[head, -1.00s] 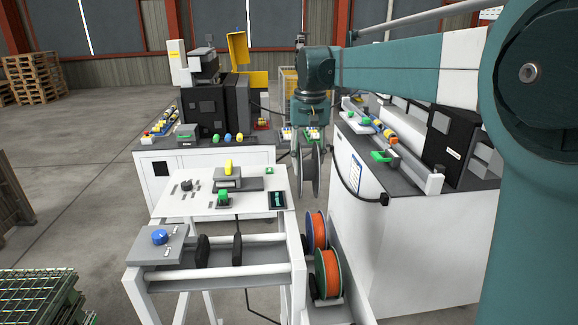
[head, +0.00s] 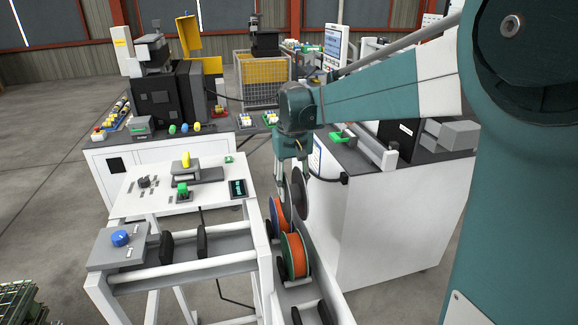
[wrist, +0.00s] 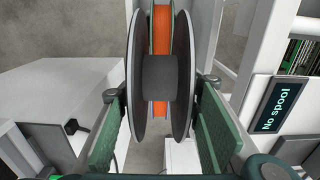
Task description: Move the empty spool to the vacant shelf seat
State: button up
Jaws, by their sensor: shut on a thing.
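My gripper (head: 290,178) is shut on the empty spool (head: 301,196), a grey reel with a bare dark hub. In the wrist view the spool (wrist: 160,80) stands upright between the two green finger pads. In the head view it hangs beside and partly behind the orange-filled spools (head: 295,256) on the low shelf (head: 330,287). A seat with black supports (head: 325,312) shows bare at the shelf's near end, cut by the frame edge. I cannot tell whether the held spool touches anything.
A white frame stand (head: 262,255) borders the shelf on the left, and a white cabinet (head: 385,215) on the right. A second orange spool (head: 276,212) sits farther back. In the wrist view a display (wrist: 278,108) reads "No spool".

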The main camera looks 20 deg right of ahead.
jog(key=s+f+p, duration=0.5)
jog(key=s, duration=0.7)
jog(key=s+f+p, duration=0.4)
jog(key=s+f, duration=0.2)
jog(key=s, duration=0.7)
jog(key=shift+s+a+p, duration=0.15)
jog(key=shift+s+p, duration=0.15)
jog(key=shift+p, duration=0.1)
jog(key=shift+f, duration=0.35)
notch_tip(320, 180, down, 12)
jog(key=b, duration=0.9)
jog(key=o, duration=1.3)
